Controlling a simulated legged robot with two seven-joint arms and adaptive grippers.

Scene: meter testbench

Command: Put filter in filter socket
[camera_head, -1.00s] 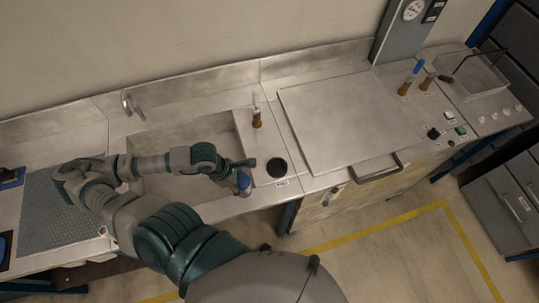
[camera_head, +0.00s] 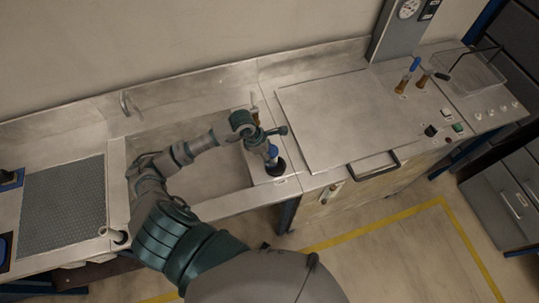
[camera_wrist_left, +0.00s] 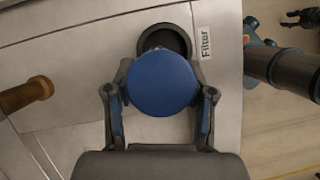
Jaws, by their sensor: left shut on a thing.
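My left gripper (camera_head: 269,147) is shut on the filter, whose round blue top (camera_head: 272,151) shows between the fingers. The blue top of the filter (camera_wrist_left: 161,82) also shows in the left wrist view, with one finger on each side. The filter socket (camera_head: 277,169) is a round dark opening in the steel counter. It also shows in the left wrist view (camera_wrist_left: 165,39), partly covered by the blue top, beside a label reading Filter (camera_wrist_left: 206,43). The lower part of the filter is hidden, so its height above the socket cannot be told.
A sink basin (camera_head: 205,176) lies under my left arm. A brown-handled tool (camera_head: 255,112) stands behind the socket. A large flat lid (camera_head: 335,120) with a handle (camera_head: 374,166) is to the right.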

